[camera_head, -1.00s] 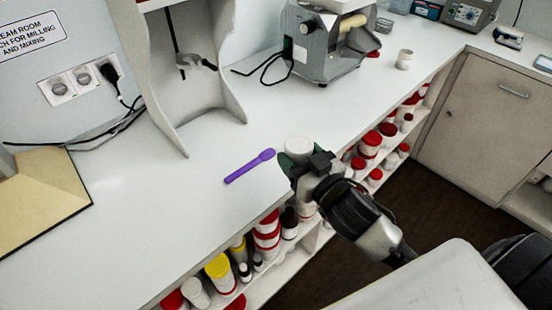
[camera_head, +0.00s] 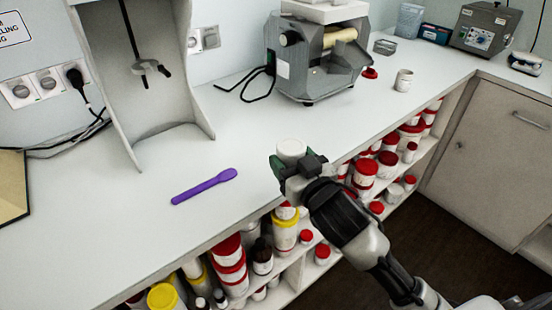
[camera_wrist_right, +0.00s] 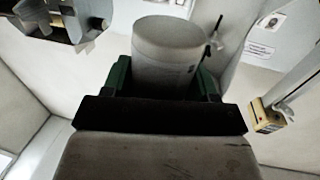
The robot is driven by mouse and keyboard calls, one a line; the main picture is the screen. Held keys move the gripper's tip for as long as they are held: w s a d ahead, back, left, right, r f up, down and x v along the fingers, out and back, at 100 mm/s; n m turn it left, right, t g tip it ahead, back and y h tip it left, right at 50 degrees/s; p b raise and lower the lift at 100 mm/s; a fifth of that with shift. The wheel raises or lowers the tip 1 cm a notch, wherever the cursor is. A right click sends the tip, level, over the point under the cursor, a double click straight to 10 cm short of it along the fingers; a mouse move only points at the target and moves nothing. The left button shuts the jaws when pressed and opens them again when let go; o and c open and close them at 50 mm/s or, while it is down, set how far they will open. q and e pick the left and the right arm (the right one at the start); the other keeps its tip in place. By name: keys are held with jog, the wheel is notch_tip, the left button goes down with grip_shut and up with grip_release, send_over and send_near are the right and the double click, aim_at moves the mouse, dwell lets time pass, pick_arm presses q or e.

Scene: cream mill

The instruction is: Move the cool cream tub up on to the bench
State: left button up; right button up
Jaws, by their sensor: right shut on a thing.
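My right gripper (camera_head: 291,168) is shut on a white tub (camera_head: 291,150) at the front edge of the white bench (camera_head: 130,235). In the right wrist view the same pale tub (camera_wrist_right: 170,45) stands between the green fingers, with a small dark mark on its side. The head view shows only the tub's top and upper side; the gripper hides its lower part. I cannot tell whether it touches the bench. My left gripper is not in view.
A purple spatula (camera_head: 204,186) lies on the bench left of the tub. A grey roller mill (camera_head: 318,55) and a small white pot (camera_head: 404,80) stand farther back. Shelves (camera_head: 285,290) below hold several red- and yellow-lidded tubs. The bench between spatula and mill is clear.

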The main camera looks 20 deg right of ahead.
jog(key=w+f, duration=0.1)
jog(key=w, duration=0.1)
jog(key=w+f, duration=0.2)
jog(key=w, duration=0.1)
jog(key=shift+w+a, duration=0.3)
jog(key=shift+a, duration=0.1)
jog(key=shift+w+f, duration=0.15)
jog(key=shift+w, duration=0.2)
jog(key=w, duration=0.1)
jog(key=w+f, duration=0.2)
jog(key=shift+a+f, duration=0.1)
jog(key=shift+a, duration=0.15)
jog(key=shift+w+f, duration=0.2)
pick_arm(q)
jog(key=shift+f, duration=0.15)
pick_arm(e)
jog(key=shift+s, duration=0.1)
jog(key=shift+f, duration=0.1)
jog(key=o, duration=1)
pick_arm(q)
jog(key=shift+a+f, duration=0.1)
pick_arm(e)
jog(key=shift+o, duration=0.2)
